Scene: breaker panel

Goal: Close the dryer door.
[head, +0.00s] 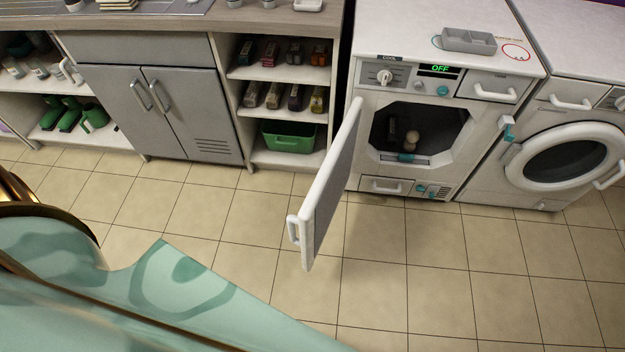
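The dryer (375,37) is the white machine right of the shelves, with a lit "OFF" display. Its white door (330,185) is hinged at the left side and stands wide open, swung out over the floor toward me. The door's handle (292,229) is on its outer, free edge. The dark drum opening (418,130) is exposed, with a small pale object (411,138) inside. Neither of my grippers shows in the head view. Nothing is seen touching the door.
A washer (565,160) with a round door stands to the right. A grey tray (468,40) sits on the dryer top. A cabinet (160,100) and shelves with a green bin (289,137) are on the left. The tiled floor (440,270) before the machines is clear.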

